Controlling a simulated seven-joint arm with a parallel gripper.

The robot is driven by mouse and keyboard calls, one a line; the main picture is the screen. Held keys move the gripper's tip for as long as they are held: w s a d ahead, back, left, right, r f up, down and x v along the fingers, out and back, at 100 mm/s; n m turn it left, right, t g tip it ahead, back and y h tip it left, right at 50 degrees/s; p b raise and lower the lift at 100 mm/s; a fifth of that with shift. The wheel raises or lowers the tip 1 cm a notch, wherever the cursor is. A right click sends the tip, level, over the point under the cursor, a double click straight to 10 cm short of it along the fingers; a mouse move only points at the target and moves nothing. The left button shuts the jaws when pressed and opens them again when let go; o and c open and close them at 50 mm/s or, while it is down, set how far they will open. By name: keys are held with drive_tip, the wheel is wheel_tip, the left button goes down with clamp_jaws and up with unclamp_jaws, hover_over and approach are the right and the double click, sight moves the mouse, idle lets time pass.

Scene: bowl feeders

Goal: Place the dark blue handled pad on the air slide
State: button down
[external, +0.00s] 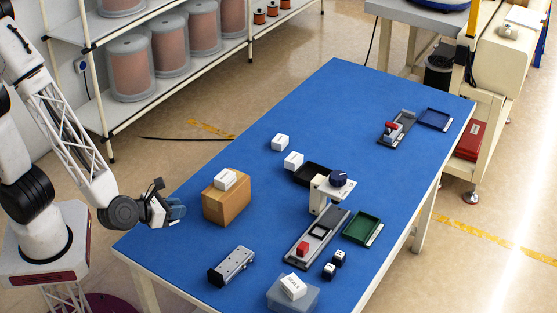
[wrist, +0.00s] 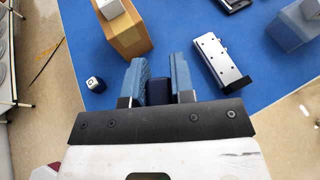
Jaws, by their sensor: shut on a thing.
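My gripper (external: 176,210) is above the table's near left corner, left of the cardboard box. In the wrist view its two blue fingers (wrist: 160,82) are closed on a dark blue piece (wrist: 157,91). This piece looks like the handled pad; most of it is hidden by the fingers and mount, and its handle cannot be made out. The air slide appears to be the silver block with holes and a black end (external: 232,265), lying on the blue table. It also shows in the wrist view (wrist: 218,58), to the right of the fingers and apart from them.
A cardboard box (external: 227,205) with a white carton on top stands right of my gripper. A translucent grey-blue bin (external: 293,297) is near the front edge. A small dark cube with a white top (wrist: 95,83) lies left of the fingers. Blue table between box and slide is clear.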

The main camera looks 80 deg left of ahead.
wheel_tip(320, 180, down, 8)
drive_tip(key=shift+f, duration=0.15)
drive_tip(key=shift+w, duration=0.1)
idle(0.4)
hover_over(236, 261)
drive_tip(key=shift+f, duration=0.75)
drive_tip(key=shift+f, duration=0.1)
drive_tip(key=shift+f, duration=1.65)
drive_tip(key=shift+f, duration=0.1)
